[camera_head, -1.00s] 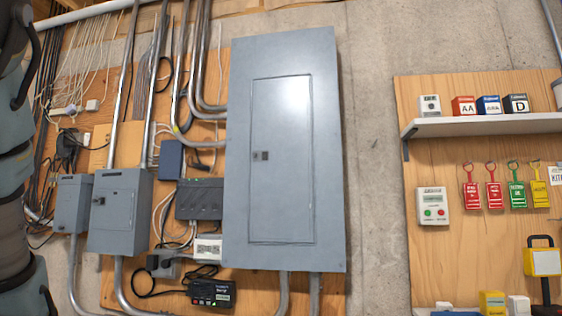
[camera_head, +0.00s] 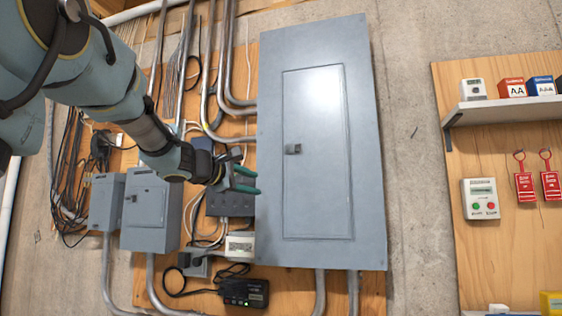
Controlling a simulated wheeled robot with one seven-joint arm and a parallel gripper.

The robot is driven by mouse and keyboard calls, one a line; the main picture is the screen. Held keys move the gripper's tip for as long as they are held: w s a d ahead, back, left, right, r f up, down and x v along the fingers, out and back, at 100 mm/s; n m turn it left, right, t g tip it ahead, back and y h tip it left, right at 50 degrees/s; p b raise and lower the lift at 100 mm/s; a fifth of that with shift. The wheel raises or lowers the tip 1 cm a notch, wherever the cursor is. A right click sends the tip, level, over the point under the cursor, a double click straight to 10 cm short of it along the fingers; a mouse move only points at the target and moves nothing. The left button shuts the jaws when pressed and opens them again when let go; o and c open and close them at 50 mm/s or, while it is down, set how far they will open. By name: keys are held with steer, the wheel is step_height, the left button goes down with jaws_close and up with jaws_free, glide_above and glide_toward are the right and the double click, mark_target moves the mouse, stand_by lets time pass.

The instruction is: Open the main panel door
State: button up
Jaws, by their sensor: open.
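The main panel (camera_head: 365,150) is a tall grey metal box on the wall in the middle of the head view. Its door (camera_head: 317,190) is a narrower inset rectangle and looks shut. A small dark latch (camera_head: 293,149) sits at the door's left edge, a little above mid-height. My gripper (camera_head: 256,182) comes in from the upper left and has green fingers. It is open and empty, near the panel's left edge, left of and below the latch. It looks apart from the latch. How far it is from the panel face I cannot tell.
Two smaller grey boxes (camera_head: 150,208) with conduits are on the left, partly below my arm. A black device (camera_head: 243,292) and loose cables hang at the lower left. A shelf (camera_head: 510,112) with battery boxes and red tags is on the right. Bare concrete (camera_head: 415,190) lies between panel and shelf.

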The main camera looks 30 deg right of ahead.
mark_target(286, 148)
step_height(286, 148, up, 10)
steer(key=d+n+h, duration=0.1)
steer(key=d+h, duration=0.1)
steer(key=h, duration=0.1)
steer(key=shift+t, duration=0.4)
steer(key=p+x, duration=0.1)
steer(key=x, duration=0.2)
steer(key=p+x, duration=0.2)
steer(key=x, duration=0.1)
steer(key=p+x, duration=0.2)
steer(key=x, duration=0.1)
steer(key=shift+s+d, duration=0.3)
steer(key=shift+s, duration=0.05)
steer(key=shift+w+d, duration=0.25)
steer(key=shift+d, duration=0.2)
steer(key=shift+f, duration=0.1)
jaws_close()
